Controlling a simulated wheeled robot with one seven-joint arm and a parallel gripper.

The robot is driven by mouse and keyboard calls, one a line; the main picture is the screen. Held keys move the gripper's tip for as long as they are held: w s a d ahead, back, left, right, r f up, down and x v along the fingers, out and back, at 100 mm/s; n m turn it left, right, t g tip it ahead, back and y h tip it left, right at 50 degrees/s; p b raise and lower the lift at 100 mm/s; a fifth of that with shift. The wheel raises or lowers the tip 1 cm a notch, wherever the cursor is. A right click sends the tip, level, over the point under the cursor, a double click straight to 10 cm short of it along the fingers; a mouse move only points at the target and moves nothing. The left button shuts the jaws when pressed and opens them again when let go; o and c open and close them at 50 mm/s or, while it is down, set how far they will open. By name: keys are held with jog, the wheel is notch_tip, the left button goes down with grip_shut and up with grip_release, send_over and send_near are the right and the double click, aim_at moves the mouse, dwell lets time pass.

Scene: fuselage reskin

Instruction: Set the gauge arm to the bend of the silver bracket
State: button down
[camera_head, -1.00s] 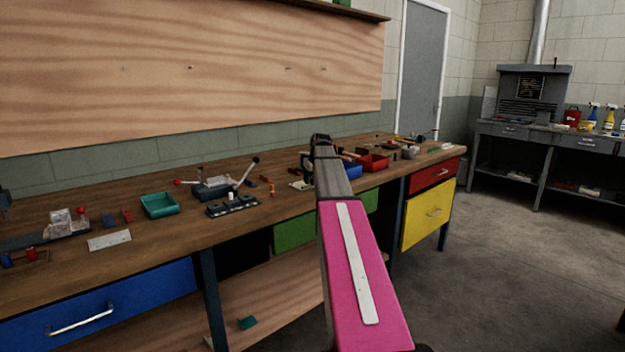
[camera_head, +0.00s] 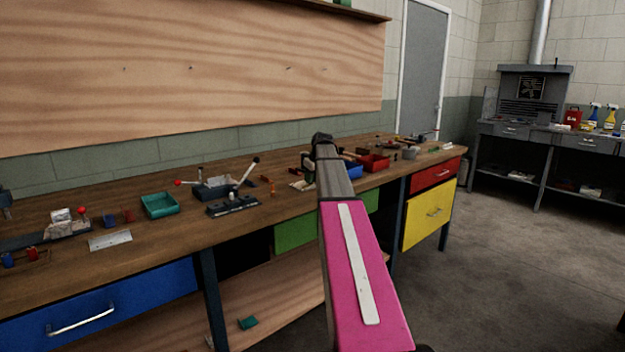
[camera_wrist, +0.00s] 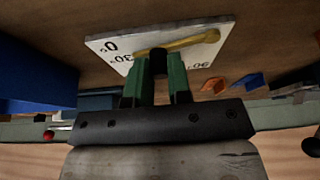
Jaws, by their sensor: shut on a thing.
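The gauge is a white plate (camera_wrist: 105,42) with black angle marks; 0°, 30° and 90° can be read, upside down in the wrist view. A brass-coloured gauge arm (camera_wrist: 195,41) lies across it. My gripper (camera_wrist: 158,78) has its green fingers closed on a dark knob (camera_wrist: 158,62) at the gauge arm. The fingers and knob hide part of the scale, so I cannot read the exact setting. I cannot pick out the silver bracket with certainty.
A blue bin (camera_wrist: 35,75) stands close to my gripper in the wrist view. Orange and blue small pieces lie past the plate. On the workbench (camera_head: 160,235) are a teal tray (camera_head: 159,205), a lever tool (camera_head: 215,188), a flat metal plate (camera_head: 110,240) and a red bin (camera_head: 374,163).

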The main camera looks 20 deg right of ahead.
aim_at(299, 184)
jog(key=n, duration=0.1)
jog(key=w+a+n+y, duration=0.1)
jog(key=n, duration=0.1)
jog(key=n+g, duration=0.1)
jog(key=shift+w+a+n, duration=0.15)
jog(key=shift+w+n, duration=0.15)
jog(key=shift+w, duration=0.05)
jog(key=shift+w+a+n+g+y, duration=0.15)
jog(key=shift+a+n+g+y, duration=0.25)
jog(key=shift+n, duration=0.7)
jog(key=shift+w+a+n+g+y, duration=0.25)
jog(key=shift+a+n, duration=0.2)
jog(key=shift+n, duration=0.65)
jog(key=shift+s, duration=0.1)
jog(key=c, duration=1.1)
grip_release()
jog(key=shift+o, duration=0.2)
jog(key=shift+r, duration=0.1)
jog(key=v, duration=1)
jog(key=shift+r, duration=0.3)
jog(key=shift+s+d, duration=0.1)
jog(key=shift+d, duration=0.05)
